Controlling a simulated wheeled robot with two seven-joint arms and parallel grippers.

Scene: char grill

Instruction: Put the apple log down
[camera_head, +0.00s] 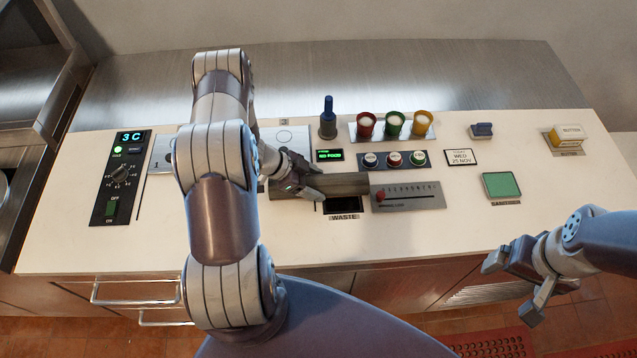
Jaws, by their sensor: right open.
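The apple log (345,184) is a brown, roughly horizontal cylinder near the middle of the white counter. My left gripper (315,184) reaches in from the left and is shut on the log, with its fingers on either side of it toward the log's left part. The log lies across the view just above the dark waste opening (343,205). I cannot tell whether its underside touches the counter. My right gripper (509,286) is open and empty off the counter's front edge at the right.
A slider panel (420,197) adjoins the log's right end. Behind are several buttons (395,160), red, green and yellow cups (395,124) and a blue-handled tool (328,120). A dial panel (119,180) stands left, a green sanitizer pad (502,185) right. The counter's front right (420,240) is clear.

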